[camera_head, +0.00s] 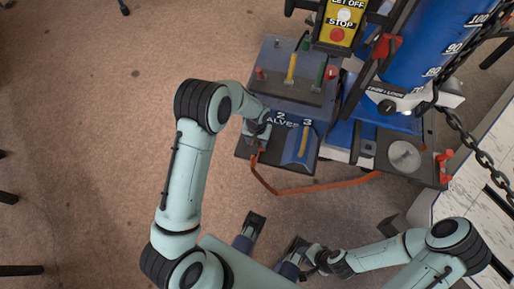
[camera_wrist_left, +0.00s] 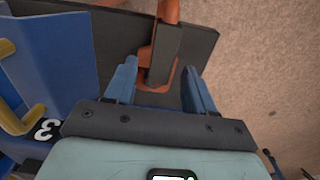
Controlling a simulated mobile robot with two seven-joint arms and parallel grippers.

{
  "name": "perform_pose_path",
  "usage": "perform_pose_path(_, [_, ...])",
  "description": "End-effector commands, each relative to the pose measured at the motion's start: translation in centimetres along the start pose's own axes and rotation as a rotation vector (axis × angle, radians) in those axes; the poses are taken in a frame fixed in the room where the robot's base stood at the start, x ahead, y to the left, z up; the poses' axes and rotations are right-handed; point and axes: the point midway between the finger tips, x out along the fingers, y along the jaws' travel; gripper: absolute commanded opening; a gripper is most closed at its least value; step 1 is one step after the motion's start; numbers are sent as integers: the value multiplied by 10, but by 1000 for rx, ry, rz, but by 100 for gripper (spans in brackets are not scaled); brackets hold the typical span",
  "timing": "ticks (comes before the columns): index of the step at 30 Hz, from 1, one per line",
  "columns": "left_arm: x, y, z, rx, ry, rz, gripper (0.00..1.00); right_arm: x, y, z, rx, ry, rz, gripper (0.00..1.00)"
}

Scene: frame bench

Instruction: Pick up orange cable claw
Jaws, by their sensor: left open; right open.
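The orange cable claw (camera_wrist_left: 162,82) shows in the left wrist view as an orange loop with a dark block in it, over a dark plate. My left gripper (camera_wrist_left: 159,68) is open, with its two blue fingers on either side of the claw and apart from it. In the head view my left gripper (camera_head: 256,146) is at the left edge of the valve bench, largely hiding the claw. The orange cable (camera_head: 320,187) runs from there to the right. My right gripper (camera_head: 310,262) is open and empty near the bottom, small and partly hidden by my arm.
The valve bench (camera_head: 300,95) carries coloured levers and a blue block marked 3 (camera_wrist_left: 40,80), close beside my left gripper. A blue cylinder (camera_head: 430,45), a chain (camera_head: 468,143) and a yellow stop panel (camera_head: 340,24) stand at the right.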

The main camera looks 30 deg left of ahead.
Motion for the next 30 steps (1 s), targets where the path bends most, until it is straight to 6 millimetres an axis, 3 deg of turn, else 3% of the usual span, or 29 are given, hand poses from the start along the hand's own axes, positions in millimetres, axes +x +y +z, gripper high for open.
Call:
perform_pose_path(6, [28, 0, 0, 0, -1, -1, 54, 4, 0, -2, -1, 6, -1, 43])
perform_pose_path(14, [30, 1, -1, 0, 2, 0, 54, 3, 0, -2, -1, 7, -1, 43])
perform_pose_path(19, [30, 1, -1, 0, 1, 0, 0, 3, 0, -2, -1, 7, -1, 43])
perform_pose_path(30, [27, 1, -2, 0, 3, 0, 0, 3, 0, -2, 0, 6, -1, 43])
